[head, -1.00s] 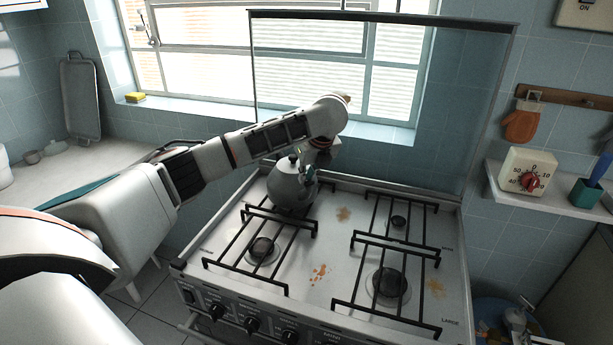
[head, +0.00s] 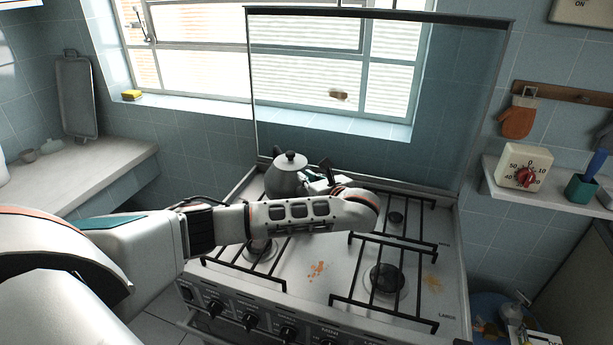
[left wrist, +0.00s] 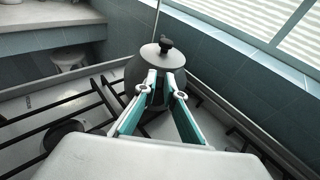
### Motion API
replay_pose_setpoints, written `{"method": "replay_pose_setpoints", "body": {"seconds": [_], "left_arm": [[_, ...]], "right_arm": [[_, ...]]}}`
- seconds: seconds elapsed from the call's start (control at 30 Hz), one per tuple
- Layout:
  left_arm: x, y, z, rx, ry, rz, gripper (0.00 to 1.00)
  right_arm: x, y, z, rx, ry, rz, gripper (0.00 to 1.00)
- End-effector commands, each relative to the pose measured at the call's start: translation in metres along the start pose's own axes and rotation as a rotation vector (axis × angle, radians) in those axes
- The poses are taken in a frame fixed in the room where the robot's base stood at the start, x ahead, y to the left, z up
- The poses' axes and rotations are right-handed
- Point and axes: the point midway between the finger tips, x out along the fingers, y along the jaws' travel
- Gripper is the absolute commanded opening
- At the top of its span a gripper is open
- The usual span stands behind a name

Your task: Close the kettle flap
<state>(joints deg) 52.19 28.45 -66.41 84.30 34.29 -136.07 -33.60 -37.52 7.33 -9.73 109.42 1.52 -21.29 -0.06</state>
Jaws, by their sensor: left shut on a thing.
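The grey kettle (head: 285,182) stands on the back left burner of the stove. Its round lid (head: 290,160) with a dark knob sits on top. My left gripper (head: 318,180) is at the kettle's right side, reaching in from the right. In the left wrist view, the kettle (left wrist: 178,57) is straight ahead, with the lid (left wrist: 160,54) on top. The teal-sided fingers of the left gripper (left wrist: 163,88) are close together against the kettle, shut on a part of it. That part is hidden between the fingers. I cannot make out the flap. My right gripper is not in view.
The stove (head: 320,270) has black grates, and its right half is clear of pots. A glass splash panel (head: 380,150) stands behind the kettle, with the window beyond. A shelf at right holds a red-dialled timer (head: 524,168). A counter (head: 85,180) lies at left.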

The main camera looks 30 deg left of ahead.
Motion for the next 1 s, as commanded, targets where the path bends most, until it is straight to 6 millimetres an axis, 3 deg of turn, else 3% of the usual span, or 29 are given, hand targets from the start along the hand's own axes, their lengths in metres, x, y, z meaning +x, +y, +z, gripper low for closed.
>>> {"method": "replay_pose_setpoints", "body": {"seconds": [0.03,0.4,1.0], "left_arm": [[-0.0006,0.0008,-0.0107,0.008,-0.017,-0.001,0.0],[-0.0002,0.0012,-0.013,0.008,-0.183,0.0,0.0],[0.0008,0.002,-0.0136,0.009,-0.217,0.002,0.0]], "right_arm": [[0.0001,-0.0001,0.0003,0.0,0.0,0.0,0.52],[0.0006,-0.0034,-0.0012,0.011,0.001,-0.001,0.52],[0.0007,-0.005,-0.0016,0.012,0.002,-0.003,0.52]]}}
